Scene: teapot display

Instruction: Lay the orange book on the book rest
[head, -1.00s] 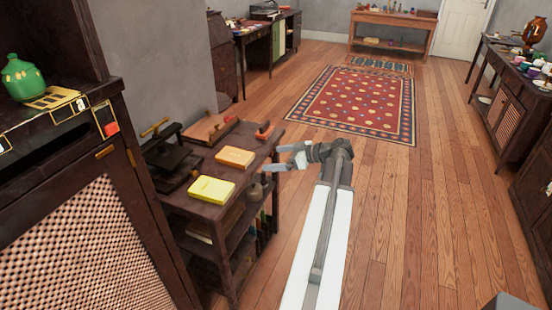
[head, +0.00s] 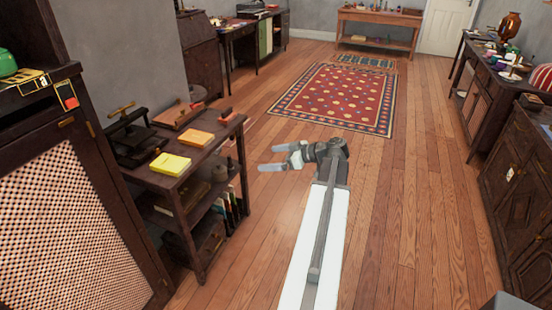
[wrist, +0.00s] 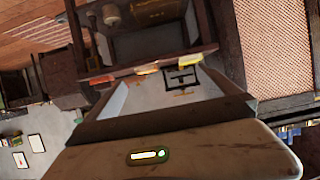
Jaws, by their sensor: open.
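The orange book (head: 196,139) lies flat on top of the dark shelf unit, behind a yellow book (head: 170,164). In the wrist view its edge (wrist: 147,70) shows near the yellow one (wrist: 190,60). I cannot tell for sure which thing is the book rest; a brown wooden piece (head: 178,116) lies at the back of the same top. My gripper (head: 268,158) is open and empty, pointing left. It is in the open to the right of the shelf unit, apart from the books.
A tall dark cabinet (head: 65,220) stands at left. Wooden floor (head: 390,210) is free around my arm; cabinets line the right.

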